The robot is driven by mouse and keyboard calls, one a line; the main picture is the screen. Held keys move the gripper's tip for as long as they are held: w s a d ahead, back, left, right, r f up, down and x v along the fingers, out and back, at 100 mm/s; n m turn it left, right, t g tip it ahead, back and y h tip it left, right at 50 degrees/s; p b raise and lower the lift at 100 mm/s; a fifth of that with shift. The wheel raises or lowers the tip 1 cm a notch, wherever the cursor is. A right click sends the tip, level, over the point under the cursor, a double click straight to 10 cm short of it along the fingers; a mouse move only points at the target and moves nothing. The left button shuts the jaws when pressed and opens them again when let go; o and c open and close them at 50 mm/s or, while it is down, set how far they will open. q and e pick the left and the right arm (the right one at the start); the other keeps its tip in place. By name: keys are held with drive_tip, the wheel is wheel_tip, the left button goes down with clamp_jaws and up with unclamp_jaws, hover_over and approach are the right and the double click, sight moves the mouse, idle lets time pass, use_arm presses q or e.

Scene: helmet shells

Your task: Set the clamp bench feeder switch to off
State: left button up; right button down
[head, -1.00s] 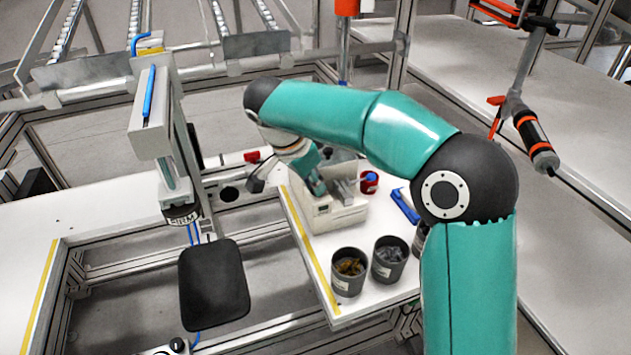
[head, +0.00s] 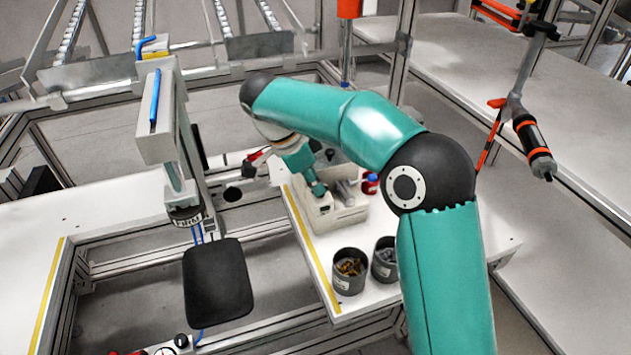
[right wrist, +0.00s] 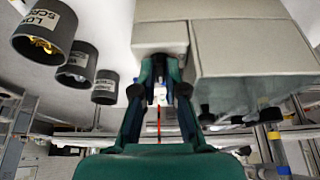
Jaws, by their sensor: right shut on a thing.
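The clamp bench feeder (head: 350,214) is an off-white box on the white bench top in the head view. In the right wrist view the feeder (right wrist: 255,48) fills the upper right, seen from close up. My right gripper (head: 319,190) is at the feeder's left upper part. In the right wrist view its fingertips (right wrist: 161,75) are close together at the feeder's face, shut on a small part that they mostly hide. It lies where the switch would be, but its on or off position cannot be made out. My left gripper is not in view.
Two dark cups (head: 348,272) (head: 384,262) with small parts stand in front of the feeder. A red container (head: 370,184) is to its right. A press-like column (head: 172,150) stands to the left. A screwdriver tool (head: 533,145) hangs at the right.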

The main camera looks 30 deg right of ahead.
drive_tip(key=shift+r, duration=0.1)
drive_tip(key=c, duration=1.2)
unclamp_jaws()
